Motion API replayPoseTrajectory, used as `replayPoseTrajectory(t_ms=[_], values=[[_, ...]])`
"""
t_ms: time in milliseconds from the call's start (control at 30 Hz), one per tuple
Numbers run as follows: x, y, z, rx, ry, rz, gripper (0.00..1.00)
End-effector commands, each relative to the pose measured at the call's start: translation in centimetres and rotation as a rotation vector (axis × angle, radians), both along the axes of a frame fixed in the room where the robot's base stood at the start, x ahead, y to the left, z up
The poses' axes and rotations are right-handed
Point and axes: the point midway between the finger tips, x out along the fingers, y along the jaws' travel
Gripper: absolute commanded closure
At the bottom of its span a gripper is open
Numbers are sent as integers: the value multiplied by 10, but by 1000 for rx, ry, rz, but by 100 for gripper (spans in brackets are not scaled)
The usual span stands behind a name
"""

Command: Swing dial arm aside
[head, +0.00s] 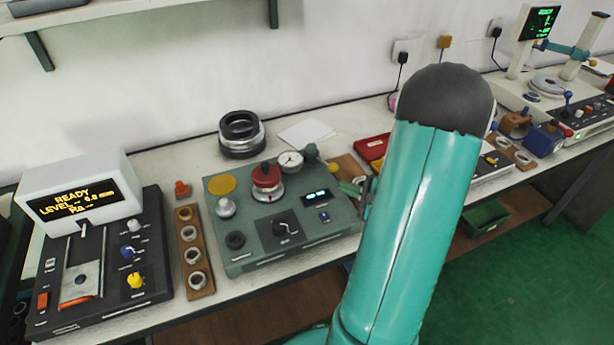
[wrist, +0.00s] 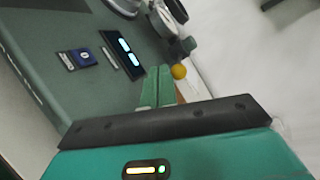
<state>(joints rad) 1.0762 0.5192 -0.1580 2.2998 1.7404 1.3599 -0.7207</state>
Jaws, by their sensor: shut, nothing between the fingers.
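The dial gauge (head: 290,160) has a round white face and sits at the back of a grey-green bench unit (head: 240,258), just right of a red-topped round part (head: 267,178). A dull green knob (head: 311,152) is beside the dial. My gripper (head: 349,188) is right of the dial, near the unit's right edge, partly hidden by my arm. In the wrist view its two green fingers (wrist: 156,86) are together and empty. The dial (wrist: 164,20) shows at the top, beyond the fingertips and apart from them. The lower part of the dial's arm is hard to make out.
A yellow ball (wrist: 179,71) shows close to the fingers. A wooden tray of rings (head: 195,255) lies left of the unit, and a black-and-metal ring stack (head: 241,135) stands behind it. A red case (head: 372,147) is behind my arm. White paper (head: 306,132) lies near the wall.

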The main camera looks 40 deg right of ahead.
Motion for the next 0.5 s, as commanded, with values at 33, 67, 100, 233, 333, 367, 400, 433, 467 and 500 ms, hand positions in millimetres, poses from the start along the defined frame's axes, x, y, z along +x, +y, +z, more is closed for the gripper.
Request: replayPoseTrajectory(t_ms=[33, 67, 100, 233, 333, 367, 400, 433, 467, 500], values=[[1, 10, 4, -96, 7, 6, 100], [1, 14, 6, -157, 12, 7, 100], [0, 19, 8, -234, 20, 10, 100], [-3, 31, 11, -415, 38, 19, 100], [-5, 34, 12, -481, 45, 23, 100], [-4, 34, 12, -489, 48, 23, 100], [-3, 34, 11, -494, 48, 25, 100], [-1, 34, 10, -496, 48, 25, 100], [1, 35, 10, -496, 48, 27, 100], [5, 35, 8, -495, 46, 28, 100]])
